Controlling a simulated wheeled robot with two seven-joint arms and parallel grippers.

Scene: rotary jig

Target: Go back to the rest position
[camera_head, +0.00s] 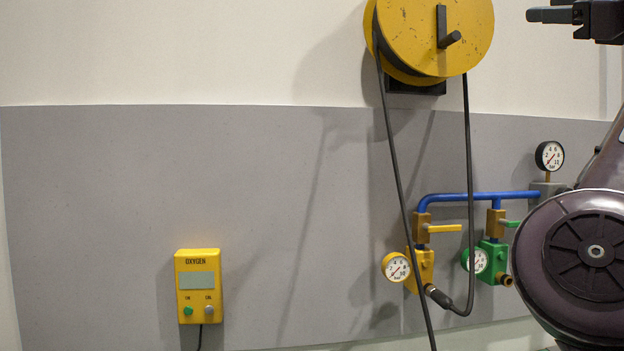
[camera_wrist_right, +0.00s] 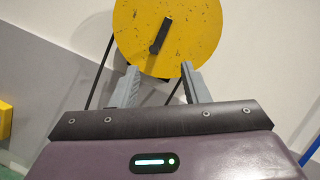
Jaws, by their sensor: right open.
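My right gripper (camera_head: 540,13) is at the top right edge of the head view, to the right of the yellow hose reel and apart from it. In the right wrist view its two grey fingers (camera_wrist_right: 160,68) are spread with nothing between them. The yellow reel (camera_head: 455,42) with its black crank handle (camera_head: 449,35) is on the wall; in the wrist view the reel (camera_wrist_right: 165,25) shows beyond the fingertips. My left gripper is in neither view.
A black hose (camera_head: 470,180) hangs from the reel, its end at the yellow valve block (camera_head: 425,268). A green valve block (camera_head: 492,262), blue pipe (camera_head: 475,195) and gauge (camera_head: 549,155) are at right. A yellow oxygen box (camera_head: 198,285) is lower left. Wall between is bare.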

